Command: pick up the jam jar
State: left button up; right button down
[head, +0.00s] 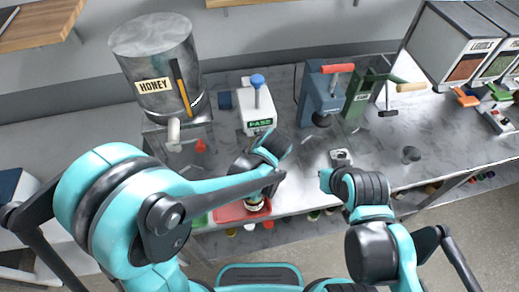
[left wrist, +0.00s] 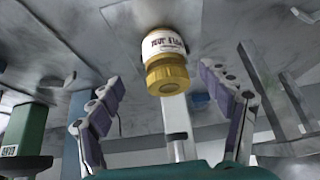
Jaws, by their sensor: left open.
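The jam jar (left wrist: 165,62) has a gold lid and a white label with dark print. In the left wrist view it appears lid-down, with the steel worktop above it. My left gripper (left wrist: 165,108) is open, its fingers apart on either side of the jar's line and touching nothing I can see. In the head view my left gripper (head: 270,160) is over the front of the worktop, partly hidden by its arm. A small jar-like thing (head: 255,204) shows beside that arm; I cannot tell if it is the same jar. My right gripper (head: 331,182) is at the worktop's front edge, fingers unclear.
A red tray (head: 228,214) lies at the front edge. Behind stand a honey tank (head: 160,70), a white PASS station (head: 257,107), a blue press (head: 320,95) and a green machine (head: 360,95). The worktop between has free room.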

pick_arm(q)
jog(key=x, duration=0.1)
jog(key=b+x, duration=0.1)
jog(key=x, duration=0.3)
jog(key=shift+s+a+f, duration=0.15)
jog(key=shift+s+a, duration=0.1)
jog(key=shift+a, duration=0.05)
jog(key=shift+w+f+b, duration=0.25)
jog(key=shift+f+b, duration=0.05)
jog(key=shift+r, duration=0.1)
jog(key=c, duration=1.7)
jog(key=shift+s+r, duration=0.1)
